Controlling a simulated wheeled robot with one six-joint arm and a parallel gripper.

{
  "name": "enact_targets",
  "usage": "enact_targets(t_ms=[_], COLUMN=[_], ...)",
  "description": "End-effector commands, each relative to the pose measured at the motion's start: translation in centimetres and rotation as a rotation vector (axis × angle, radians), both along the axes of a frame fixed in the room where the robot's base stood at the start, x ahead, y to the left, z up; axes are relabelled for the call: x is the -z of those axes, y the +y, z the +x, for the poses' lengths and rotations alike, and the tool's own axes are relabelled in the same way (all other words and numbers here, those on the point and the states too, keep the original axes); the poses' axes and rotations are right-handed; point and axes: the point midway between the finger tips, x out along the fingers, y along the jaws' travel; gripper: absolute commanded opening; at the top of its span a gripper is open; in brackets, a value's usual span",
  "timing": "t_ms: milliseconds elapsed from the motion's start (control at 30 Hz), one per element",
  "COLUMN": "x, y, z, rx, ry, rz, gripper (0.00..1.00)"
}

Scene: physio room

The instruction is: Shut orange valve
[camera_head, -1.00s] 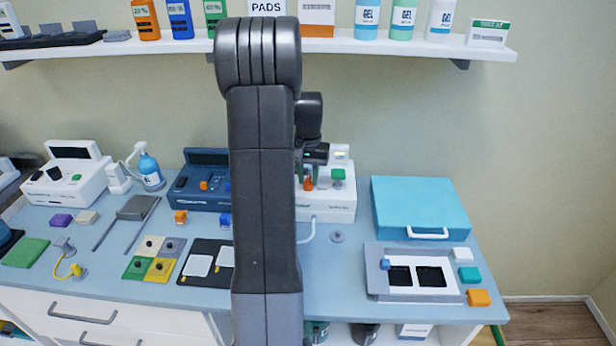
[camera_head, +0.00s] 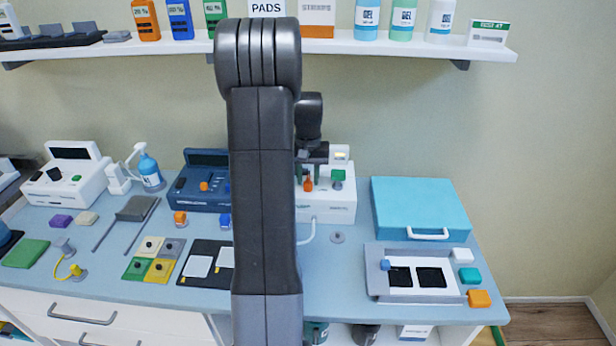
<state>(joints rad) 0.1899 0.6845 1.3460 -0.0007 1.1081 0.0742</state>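The orange valve (camera_head: 308,184) is a small upright orange handle on the front of a white device (camera_head: 335,208), right of my arm. A green valve (camera_head: 338,175) sits to its right on the same device. My gripper (camera_head: 308,174) points down at the orange valve. Its two fingers show apart, one on each side of the valve's top, with a gap between them. Whether either finger touches the valve is too small to tell. My arm hides the left part of the white device.
A blue device (camera_head: 200,190) with an orange knob stands left of my arm. A turquoise case (camera_head: 420,205) and a grey tray (camera_head: 375,286) are at the right. A shelf (camera_head: 400,44) with bottles runs above. A hose (camera_head: 308,236) hangs in front of the white device.

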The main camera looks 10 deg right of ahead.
Motion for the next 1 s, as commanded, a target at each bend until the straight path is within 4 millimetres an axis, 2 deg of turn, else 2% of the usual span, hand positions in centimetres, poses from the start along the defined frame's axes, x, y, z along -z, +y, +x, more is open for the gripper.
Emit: enact_targets(t_ms=[267,367,700,1000], x=[-0.2,-1.3,-6.5,-7.5], y=[0.0,0.0,0.0,0.0], z=[0.0,0.0,0.0,0.0], rx=[0.001,0.001,0.000,0.000], ry=[0.001,-0.002,-0.002,0.001], rz=[0.000,0.000,-0.001,0.000], gripper=[0.31,0.31,0.31,0.31])
